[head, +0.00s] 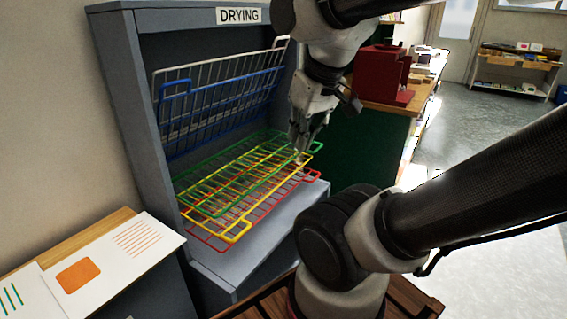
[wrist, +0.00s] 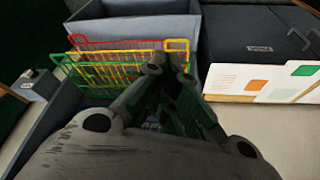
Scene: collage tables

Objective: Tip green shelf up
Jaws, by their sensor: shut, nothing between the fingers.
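The green wire shelf (head: 222,156) lies down, roughly level, in the grey drying rack, above the yellow shelf (head: 236,236) and the red shelf (head: 206,242). I cannot tell whether the fingertips touch the wires. In the wrist view my gripper (wrist: 165,66) overlaps the shelves' right part and hides some wires.
The blue shelf (head: 222,98) and white shelf (head: 215,72) stand tipped up at the rack's back. The rack's grey side panel (head: 128,95) bounds the left. Printed sheets (head: 115,262) lie on a cabinet at lower left. A red machine (head: 380,78) stands on a counter to the right.

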